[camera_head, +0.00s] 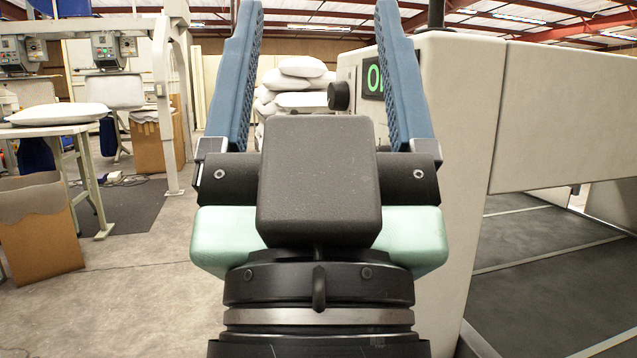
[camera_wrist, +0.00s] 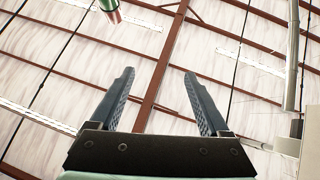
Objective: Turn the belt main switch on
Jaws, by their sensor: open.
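The large light-grey belt machine (camera_head: 462,130) stands on the right in the head view. A round black knob (camera_head: 340,96), which looks like the main switch, sticks out from its panel face. Beside it a dark display (camera_head: 373,80) shows green letters starting with "O"; my right finger hides the rest. My gripper (camera_head: 320,10) points upward with its two blue fingers wide apart and nothing between them. The knob appears between the fingers, beyond them; no contact shows. In the wrist view my gripper (camera_wrist: 159,72) is also open and empty, against the ceiling; the switch is not seen there.
White pillows (camera_head: 300,68) are stacked behind. A table with a pillow (camera_head: 60,114), a cardboard box (camera_head: 38,225) and sewing stations stand at left. The dark belt (camera_head: 555,285) lies at right. Concrete floor (camera_head: 145,290) is open at left of my arm.

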